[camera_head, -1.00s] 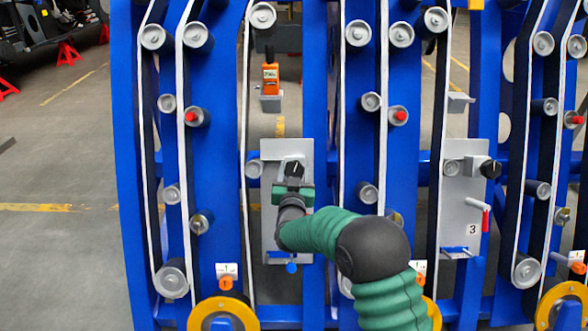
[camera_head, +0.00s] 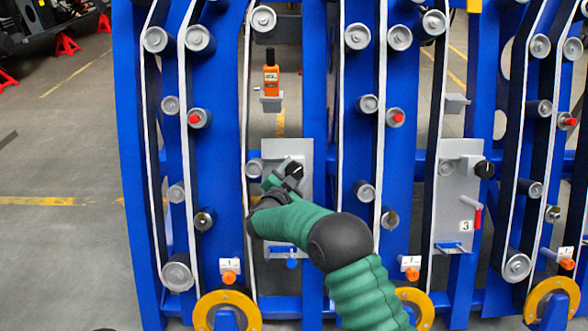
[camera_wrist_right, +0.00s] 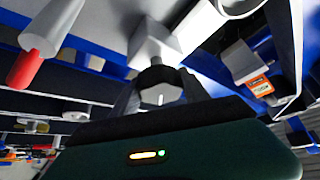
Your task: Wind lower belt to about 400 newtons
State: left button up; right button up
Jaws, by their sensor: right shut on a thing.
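A black knob (camera_head: 293,170) with a white mark sits on a grey block at the upper part of the middle grey plate (camera_head: 301,152). My right gripper (camera_head: 285,181) is at this knob. In the right wrist view the knob (camera_wrist_right: 160,84) lies between the dark fingers, which are shut on it. An orange meter (camera_head: 271,83) with a small display stands above the plate on a grey bracket; it also shows in the right wrist view (camera_wrist_right: 260,87). Its reading is too small to tell. A white belt (camera_head: 246,130) runs vertically left of the plate. My left gripper is not in view.
Blue uprights (camera_head: 221,160) carry several grey rollers and white belts. Another grey plate (camera_head: 459,190), marked 3, has a black knob and a red-handled crank (camera_head: 474,212). Yellow rings (camera_head: 226,300) stand low in front. My right arm hides part of the middle plate.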

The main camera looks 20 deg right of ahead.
jog(key=shift+f, duration=0.1)
dwell(0.3)
jog(key=o, duration=1.4)
jog(key=shift+s+a, duration=0.2)
jog(key=shift+s, duration=0.1)
jog(key=p+v, duration=0.4)
jog(key=v, duration=1.2)
jog(key=shift+a, duration=0.2)
